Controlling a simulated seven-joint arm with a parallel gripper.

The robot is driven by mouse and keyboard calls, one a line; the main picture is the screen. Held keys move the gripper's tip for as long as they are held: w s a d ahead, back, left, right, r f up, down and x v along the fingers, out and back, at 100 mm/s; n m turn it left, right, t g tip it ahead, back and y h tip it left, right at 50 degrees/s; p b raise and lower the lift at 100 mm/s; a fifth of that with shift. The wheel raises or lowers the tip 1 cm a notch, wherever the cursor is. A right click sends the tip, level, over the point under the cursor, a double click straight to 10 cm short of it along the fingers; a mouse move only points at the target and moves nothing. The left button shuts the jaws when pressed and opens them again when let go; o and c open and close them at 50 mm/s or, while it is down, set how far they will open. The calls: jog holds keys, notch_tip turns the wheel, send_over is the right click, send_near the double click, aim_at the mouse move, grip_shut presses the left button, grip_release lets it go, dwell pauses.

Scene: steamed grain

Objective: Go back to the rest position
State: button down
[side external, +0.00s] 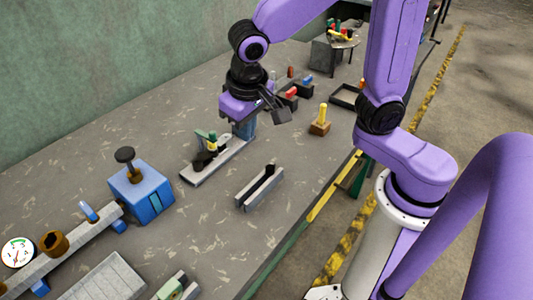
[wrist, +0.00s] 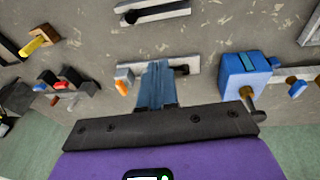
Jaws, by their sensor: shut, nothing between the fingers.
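My gripper (side external: 243,136) hangs over the grey bench, with its blue-grey fingers pointing down beside the far end of a pale rail (side external: 205,172). The rail carries small green, yellow and black parts. In the wrist view the fingers (wrist: 155,68) are shut together with nothing between them. They cover part of the rail behind them, and a small orange-tipped part (wrist: 124,82) shows to their left. I cannot tell whether the fingertips touch the rail.
A blue box with a black knob (side external: 142,190) stands left of the gripper. A second slotted rail (side external: 259,188) lies in front. A wooden block with a yellow peg (side external: 320,124) and a dark open tray (side external: 346,97) are to the right. Bare bench (side external: 225,225) lies nearer the front.

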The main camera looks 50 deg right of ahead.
jog(key=s+d+n+g+y, duration=0.1)
jog(key=s+d+n, duration=0.3)
jog(key=s+n, duration=0.2)
jog(key=s+d+f+n+g, duration=0.1)
jog(key=s+d+n, duration=0.4)
jog(key=s, duration=0.5)
jog(key=shift+s+n+y, duration=0.4)
jog(key=shift+n, duration=0.5)
jog(key=shift+f, duration=0.1)
